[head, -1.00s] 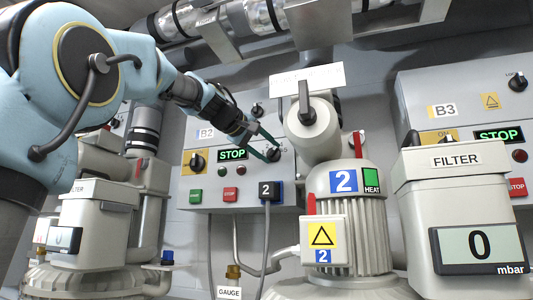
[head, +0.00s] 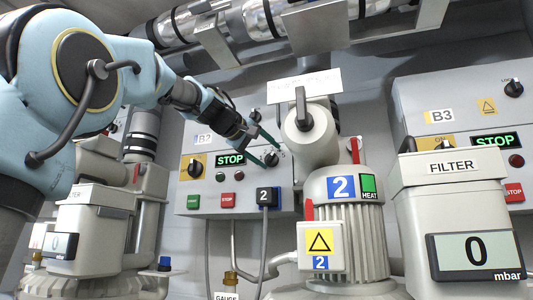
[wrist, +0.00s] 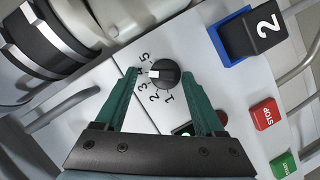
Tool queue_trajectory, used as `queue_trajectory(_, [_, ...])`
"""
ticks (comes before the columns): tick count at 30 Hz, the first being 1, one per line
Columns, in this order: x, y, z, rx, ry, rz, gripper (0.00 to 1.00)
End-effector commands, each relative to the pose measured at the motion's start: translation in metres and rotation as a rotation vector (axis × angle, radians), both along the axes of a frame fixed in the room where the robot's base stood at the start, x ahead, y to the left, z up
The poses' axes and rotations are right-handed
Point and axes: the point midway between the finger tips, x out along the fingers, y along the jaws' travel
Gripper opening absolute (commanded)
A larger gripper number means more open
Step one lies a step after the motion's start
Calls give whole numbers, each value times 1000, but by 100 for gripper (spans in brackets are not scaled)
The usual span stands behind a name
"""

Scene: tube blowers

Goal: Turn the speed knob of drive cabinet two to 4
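Drive cabinet two (head: 190,207), the grey box marked B2, is at the centre left of the head view. Its black speed knob (head: 271,159) is on the right of the front face, partly behind my fingers. In the wrist view the speed knob (wrist: 166,74) has a white mark pointing left, about where 4 sits between 3 and 5. The 4 itself is hard to read beside a fingertip. My gripper (wrist: 161,72) is open, with one green finger on each side of the knob and gaps visible. In the head view my gripper (head: 266,147) is in front of the cabinet.
The cabinet also has a lit STOP display (head: 230,160), a green button (head: 193,202), a red STOP button (head: 227,200) and a black plug marked 2 (head: 266,196). A blower motor (head: 345,225) and its pipe stand close on the right. Cabinet B3 (head: 420,90) is farther right.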

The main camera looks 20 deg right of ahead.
Motion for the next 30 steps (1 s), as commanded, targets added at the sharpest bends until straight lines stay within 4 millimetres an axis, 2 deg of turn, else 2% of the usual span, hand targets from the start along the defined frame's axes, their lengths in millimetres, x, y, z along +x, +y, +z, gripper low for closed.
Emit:
queue_trajectory(7, [1,1,-1,2,1,3,71])
queue_trajectory(10, [-2,8,-1,1,0,4,71])
queue_trajectory(24, [-41,79,17,0,-2,4,71])
queue_trajectory(30, [-49,92,22,2,1,1,71])
